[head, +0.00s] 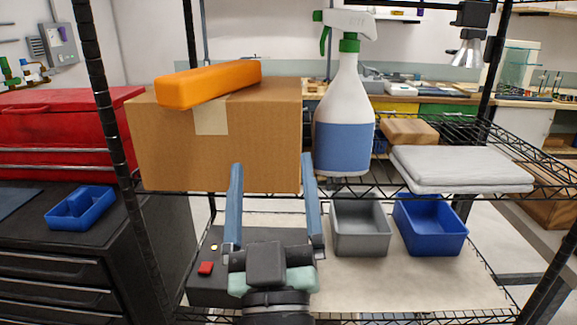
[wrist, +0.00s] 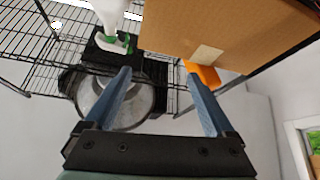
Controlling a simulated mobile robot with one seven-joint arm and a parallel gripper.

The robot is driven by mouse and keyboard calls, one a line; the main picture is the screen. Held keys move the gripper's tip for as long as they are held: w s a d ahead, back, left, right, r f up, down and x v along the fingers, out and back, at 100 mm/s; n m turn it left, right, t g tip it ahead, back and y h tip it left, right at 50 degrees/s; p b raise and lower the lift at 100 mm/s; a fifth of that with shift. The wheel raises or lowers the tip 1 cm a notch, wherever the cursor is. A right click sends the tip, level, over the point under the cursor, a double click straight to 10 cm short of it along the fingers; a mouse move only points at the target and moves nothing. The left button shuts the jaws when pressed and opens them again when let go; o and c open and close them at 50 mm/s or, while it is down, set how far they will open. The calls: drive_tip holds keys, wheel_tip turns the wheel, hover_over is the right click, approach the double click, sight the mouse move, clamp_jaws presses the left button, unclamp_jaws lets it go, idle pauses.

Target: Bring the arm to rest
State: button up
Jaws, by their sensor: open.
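My gripper (head: 272,162) is open, and nothing shows between its two blue fingers. In the head view it stands in front of the wire shelf, its fingertips overlapping the lower part of a cardboard box (head: 160,150). I cannot tell whether the fingertips touch the box. In the wrist view the fingers (wrist: 158,74) are spread apart, with the box (wrist: 225,30) beyond them at the upper right. An orange block (head: 210,84) lies tilted on top of the box; part of it shows in the wrist view (wrist: 206,74).
A spray bottle (head: 345,120) stands right of the box, beside a folded white cloth (head: 460,167). A grey bin (head: 360,240) and a blue bin (head: 432,238) sit on the lower shelf. A black rack post (head: 108,100) rises at left, near a red toolbox (head: 60,130).

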drive_tip(key=s+d+r+m+t+h, duration=0.15)
drive_tip(key=s+r, duration=0.35)
drive_tip(key=r, duration=0.5)
drive_tip(key=s+d+r+m+t, duration=0.1)
drive_tip(key=s+r+m+t, duration=0.1)
drive_tip(key=s+r, duration=0.65)
drive_tip(key=w+r+p, duration=0.1)
drive_tip(key=r+p, duration=0.7)
drive_tip(key=w+r+p, duration=0.2)
drive_tip(key=r+p, duration=0.5)
drive_tip(key=r, duration=0.2)
drive_tip(key=shift+w+a+r+p, duration=0.2)
drive_tip(key=shift+w+a+p, duration=0.05)
drive_tip(key=shift+a+p, duration=0.1)
drive_tip(key=shift+g, duration=0.25)
